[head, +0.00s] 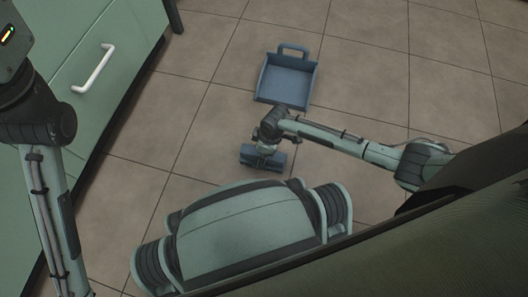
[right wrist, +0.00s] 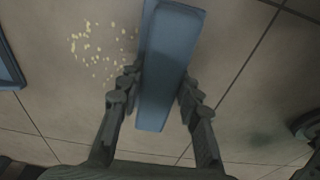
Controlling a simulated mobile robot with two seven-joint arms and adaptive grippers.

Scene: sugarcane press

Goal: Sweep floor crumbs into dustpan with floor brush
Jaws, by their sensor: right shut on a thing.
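The blue dustpan (head: 288,82) lies on the floor with its handle at the far side; its edge shows at the left of the right wrist view (right wrist: 8,62). The blue floor brush (head: 258,158) is held low over the floor, nearer to me than the dustpan. My right gripper (head: 266,142) is shut on the brush, with a finger on each side of it (right wrist: 165,70). Pale yellow crumbs (right wrist: 100,48) lie scattered between brush and dustpan in the right wrist view. I cannot make them out in the head view. My left gripper is out of view.
Green cabinets (head: 105,65) with a white handle (head: 93,70) stand along the left. The tiled floor (head: 390,90) is clear to the right of the dustpan. My own base fills the lower middle, and my left arm hangs at the left.

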